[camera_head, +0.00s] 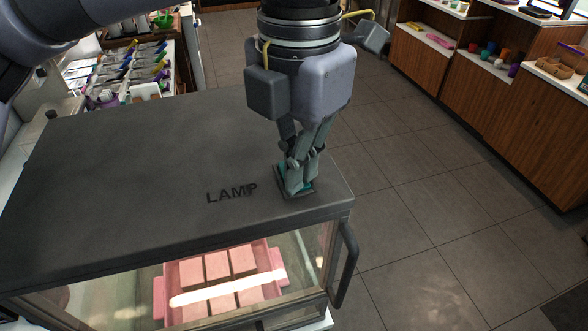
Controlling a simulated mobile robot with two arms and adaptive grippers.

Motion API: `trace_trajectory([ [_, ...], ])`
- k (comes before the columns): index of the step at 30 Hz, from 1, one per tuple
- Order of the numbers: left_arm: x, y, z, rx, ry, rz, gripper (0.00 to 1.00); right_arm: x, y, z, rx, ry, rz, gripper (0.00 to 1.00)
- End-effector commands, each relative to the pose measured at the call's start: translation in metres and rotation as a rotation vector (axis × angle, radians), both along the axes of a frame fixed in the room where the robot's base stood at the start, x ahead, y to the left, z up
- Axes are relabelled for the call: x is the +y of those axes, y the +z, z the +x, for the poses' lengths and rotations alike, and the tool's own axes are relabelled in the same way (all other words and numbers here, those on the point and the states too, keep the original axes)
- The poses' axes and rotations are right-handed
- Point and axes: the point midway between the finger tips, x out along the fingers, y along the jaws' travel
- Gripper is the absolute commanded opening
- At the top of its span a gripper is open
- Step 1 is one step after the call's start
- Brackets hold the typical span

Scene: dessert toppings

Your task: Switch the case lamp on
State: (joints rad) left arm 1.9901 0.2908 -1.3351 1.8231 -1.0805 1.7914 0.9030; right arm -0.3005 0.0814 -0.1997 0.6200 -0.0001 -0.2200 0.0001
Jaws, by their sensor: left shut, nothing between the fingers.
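The display case has a dark grey top (120,165) with the raised word LAMP (232,193) near its front right. To the right of the word is a small switch (309,187) with teal showing in a dark frame, mostly hidden by my fingers. My left gripper (294,190) is shut and empty, pointing down with its fingertips at the switch. I cannot tell how hard they touch or which way the switch is tipped. A bright white strip (230,288) shows across the case's glass front, and the inside looks lit. My right gripper is not in view.
Inside the case, a pink tray (160,298) holds several pink square pieces. A dark handle (346,265) sticks out at the case's right side. Tiled floor (430,220) lies free to the right, before wooden shelves (480,75). A cluttered counter (130,75) stands behind at left.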

Motion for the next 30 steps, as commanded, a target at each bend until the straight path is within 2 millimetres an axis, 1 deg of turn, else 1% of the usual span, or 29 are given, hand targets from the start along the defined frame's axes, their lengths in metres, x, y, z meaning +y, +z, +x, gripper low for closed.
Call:
trace_trajectory([
  [4, 0.000, 0.002, 0.000, 0.000, 0.000, 0.000, 0.00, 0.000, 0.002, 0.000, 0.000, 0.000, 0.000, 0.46],
  [8, 0.000, 0.010, 0.000, -0.001, 0.000, 0.001, 0.00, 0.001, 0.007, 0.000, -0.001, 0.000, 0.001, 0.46],
  [30, 0.000, 0.069, 0.000, -0.001, 0.000, -0.001, 0.00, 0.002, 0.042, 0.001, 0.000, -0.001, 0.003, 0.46],
])
